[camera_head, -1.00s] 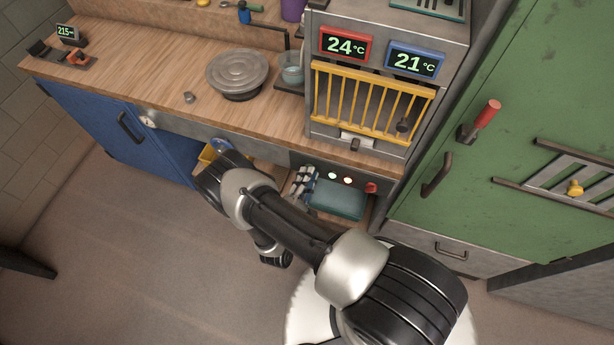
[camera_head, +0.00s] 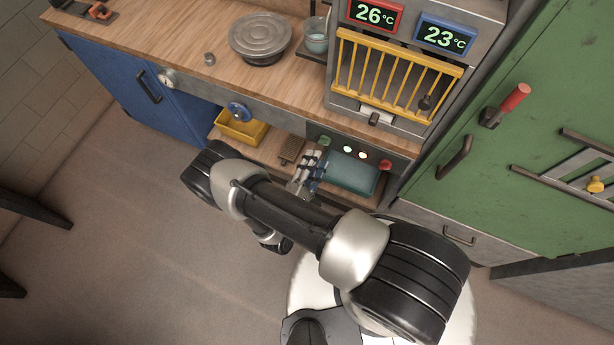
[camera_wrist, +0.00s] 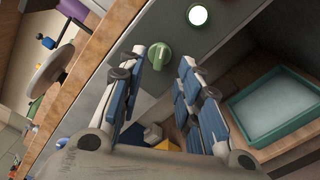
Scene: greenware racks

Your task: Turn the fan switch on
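No label for the fan switch is readable, so I cannot tell which control it is. The panel under the worktop carries a green knob (camera_head: 324,141), lit round lamps (camera_head: 347,148) and a red knob (camera_head: 385,164). In the wrist view the green knob (camera_wrist: 160,55) shows just beyond the gap between my fingertips. My gripper (camera_head: 310,170) is open and empty just below the panel; it also shows in the wrist view (camera_wrist: 163,68). I see no contact with the knob. A lever on a white plate (camera_head: 374,118) sits below the yellow cage (camera_head: 398,75).
A teal tray (camera_head: 352,174) lies on the shelf beside my gripper, with a yellow bin (camera_head: 242,130) further left. A green door (camera_head: 540,120) with a red-handled lever (camera_head: 505,105) stands right.

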